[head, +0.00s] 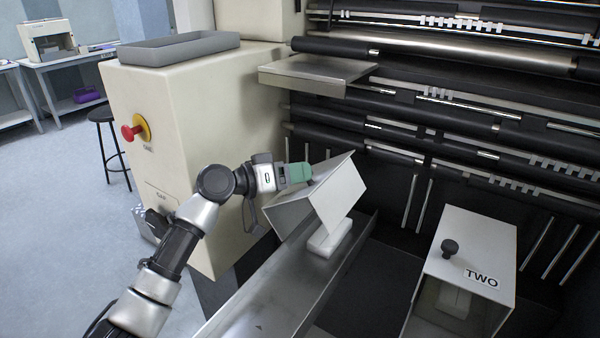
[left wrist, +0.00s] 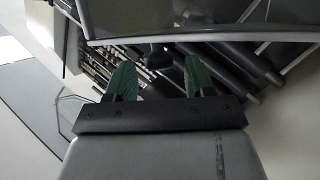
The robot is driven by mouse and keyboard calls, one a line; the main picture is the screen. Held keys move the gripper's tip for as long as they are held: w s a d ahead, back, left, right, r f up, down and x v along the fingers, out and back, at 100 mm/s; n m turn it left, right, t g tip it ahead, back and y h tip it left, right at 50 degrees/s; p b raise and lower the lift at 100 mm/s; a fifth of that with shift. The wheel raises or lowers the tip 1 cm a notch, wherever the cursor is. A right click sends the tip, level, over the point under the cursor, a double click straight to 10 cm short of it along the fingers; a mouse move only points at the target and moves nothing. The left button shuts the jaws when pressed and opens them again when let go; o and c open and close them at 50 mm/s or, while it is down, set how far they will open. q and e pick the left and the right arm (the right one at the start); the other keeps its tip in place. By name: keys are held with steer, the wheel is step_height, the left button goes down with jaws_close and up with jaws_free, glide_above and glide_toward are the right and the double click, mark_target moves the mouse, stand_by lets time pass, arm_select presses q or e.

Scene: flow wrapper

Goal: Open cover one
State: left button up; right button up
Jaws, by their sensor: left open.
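A light grey box-like cover (head: 318,195) stands tilted up above the metal trough in the middle of the head view. I take it for cover one; no label shows on it. A white block (head: 330,238) lies in the trough under it. My left gripper (head: 308,173) is at the cover's upper left edge. Its green fingers (left wrist: 160,80) are apart in the left wrist view. A dark knob-like shape (left wrist: 158,57) shows beyond and between them. I cannot tell whether the fingers touch it. My right gripper is in neither view.
A second cover marked TWO (head: 478,250), with a black knob (head: 449,247), sits level at the right. A cream cabinet (head: 200,130) with a red stop button (head: 130,132) stands left of the cover. A metal shelf (head: 315,75) and rollers are behind.

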arm_select(q)
steer(key=b+v, duration=0.1)
steer(key=v, duration=0.8)
steer(key=shift+s+a, duration=0.2)
steer(key=shift+a, duration=0.05)
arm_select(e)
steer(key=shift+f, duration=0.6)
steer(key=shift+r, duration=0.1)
